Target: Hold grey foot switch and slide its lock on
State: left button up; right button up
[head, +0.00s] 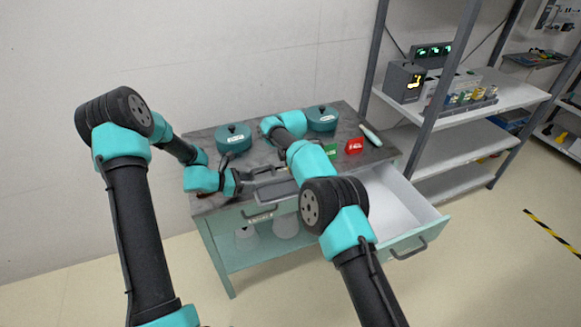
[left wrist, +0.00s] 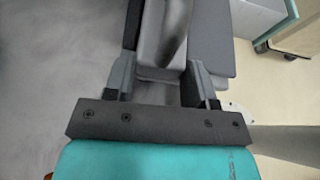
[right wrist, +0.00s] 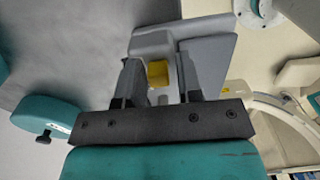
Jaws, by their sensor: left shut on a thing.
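The grey foot switch (head: 275,189) is at the front edge of the cart top, partly hidden by my arms. My left gripper (head: 240,184) is shut on it from the left. In the left wrist view the foot switch (left wrist: 160,50) lies between the fingers (left wrist: 158,82). My right gripper (right wrist: 158,80) is open at the foot switch (right wrist: 203,60). In the right wrist view its fingers stand either side of the yellow lock slider (right wrist: 157,73), with a gap at the right finger. In the head view, my right arm hides most of this gripper.
Two round teal covered pots (head: 233,138) (head: 322,118) stand at the back of the cart (head: 207,155). A red block (head: 354,146), a green block (head: 330,150) and a teal-handled item (head: 370,134) lie at the right. The right drawer (head: 400,205) is open. A shelf rack (head: 475,105) stands right.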

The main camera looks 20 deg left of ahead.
jog(key=shift+o, duration=1.1)
pick_arm(q)
jog(key=shift+d, duration=0.1)
pick_arm(e)
notch_tip(320, 180, up, 8)
jog(key=shift+f, duration=0.25)
pick_arm(q)
jog(key=o, duration=1.5)
jog(key=shift+c, duration=0.2)
